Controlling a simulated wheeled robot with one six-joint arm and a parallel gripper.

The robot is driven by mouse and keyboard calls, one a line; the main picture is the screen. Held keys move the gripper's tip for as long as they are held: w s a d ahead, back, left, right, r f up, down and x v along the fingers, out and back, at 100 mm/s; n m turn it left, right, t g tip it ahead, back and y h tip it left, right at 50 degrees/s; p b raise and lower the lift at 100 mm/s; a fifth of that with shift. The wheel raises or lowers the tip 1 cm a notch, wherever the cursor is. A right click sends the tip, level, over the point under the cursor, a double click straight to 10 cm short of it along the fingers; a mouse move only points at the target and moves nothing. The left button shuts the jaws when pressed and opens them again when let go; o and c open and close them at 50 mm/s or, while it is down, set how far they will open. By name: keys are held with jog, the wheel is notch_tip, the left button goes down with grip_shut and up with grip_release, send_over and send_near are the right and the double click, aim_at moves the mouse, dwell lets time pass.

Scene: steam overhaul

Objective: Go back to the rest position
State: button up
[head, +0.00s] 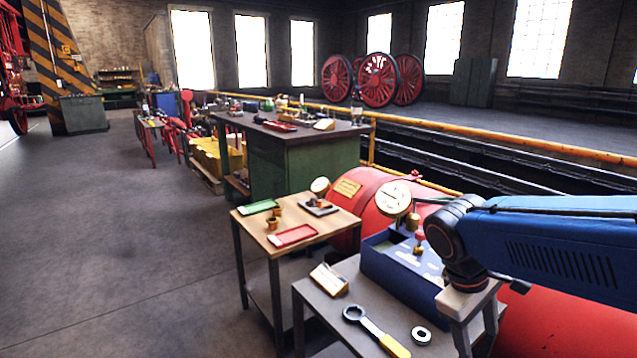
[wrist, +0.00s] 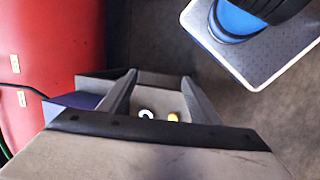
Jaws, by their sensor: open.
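My gripper (head: 477,335) hangs from my blue arm at the lower right of the head view, pointing down over the grey front table (head: 318,305). In the wrist view its two fingers (wrist: 159,80) stand apart with nothing held between them. A spanner with a yellow handle (head: 377,331) and a steel ring (head: 421,335) lie on the table to the left of the gripper. In the wrist view, a pale ring shape (wrist: 146,114) and a small yellow patch (wrist: 173,117) show beyond the fingers, partly hidden by the gripper body.
A blue box (head: 398,268) stands on the front table close to my gripper, beside the red boiler (head: 560,318). A gauge (head: 393,198) rises behind the box. A wooden table (head: 258,232) holds green and red trays. Open floor (head: 130,250) lies to the left.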

jog(key=s+a+m+t+y, duration=0.1)
jog(key=s+m+t+y, duration=0.2)
jog(key=s+m, duration=0.3)
jog(key=shift+s+a+t+y, duration=0.15)
jog(key=shift+s+t+y, duration=0.25)
jog(key=shift+t, duration=0.5)
jog(key=shift+f, duration=0.1)
